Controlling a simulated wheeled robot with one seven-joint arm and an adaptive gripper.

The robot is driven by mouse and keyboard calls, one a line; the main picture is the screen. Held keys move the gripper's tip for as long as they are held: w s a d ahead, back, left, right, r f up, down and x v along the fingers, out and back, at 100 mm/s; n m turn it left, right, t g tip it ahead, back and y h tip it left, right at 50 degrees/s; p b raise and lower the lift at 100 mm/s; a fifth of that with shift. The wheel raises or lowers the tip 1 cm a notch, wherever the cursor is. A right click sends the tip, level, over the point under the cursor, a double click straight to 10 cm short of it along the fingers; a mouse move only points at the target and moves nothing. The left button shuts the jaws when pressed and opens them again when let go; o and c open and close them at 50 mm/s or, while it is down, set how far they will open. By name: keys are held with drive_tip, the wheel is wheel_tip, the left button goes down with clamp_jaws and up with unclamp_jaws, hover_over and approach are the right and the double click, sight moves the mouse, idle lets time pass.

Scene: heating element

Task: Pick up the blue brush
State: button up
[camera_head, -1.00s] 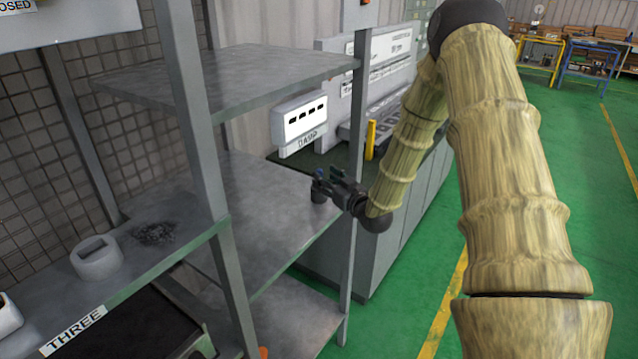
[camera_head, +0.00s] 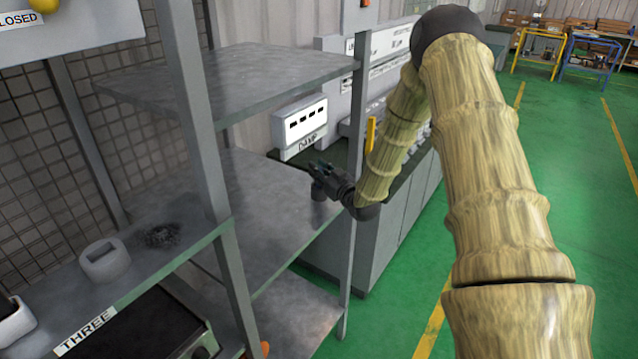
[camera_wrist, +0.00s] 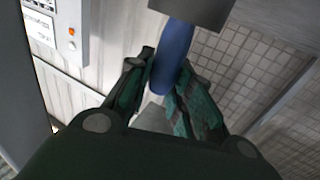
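In the wrist view, the blue brush (camera_wrist: 174,52) shows as a smooth blue handle between my two fingers. Its upper end in that picture meets a dark grey block or holder (camera_wrist: 195,8), which hides the rest of it. My gripper (camera_wrist: 163,80) appears shut on the handle, with a finger against each side. In the head view, my gripper (camera_head: 318,170) is over the middle shelf, just above a small dark cylinder (camera_head: 318,192). The brush is not clearly visible there.
The metal shelf rack (camera_head: 275,235) has a post (camera_head: 353,180) right of my gripper and an upper shelf (camera_head: 240,80) above. A grey block with a hole (camera_head: 105,262) and dark debris (camera_head: 162,235) lie at left. A white panel (camera_head: 300,125) stands behind.

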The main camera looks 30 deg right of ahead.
clamp_jaws()
drive_tip(key=shift+r, duration=0.1)
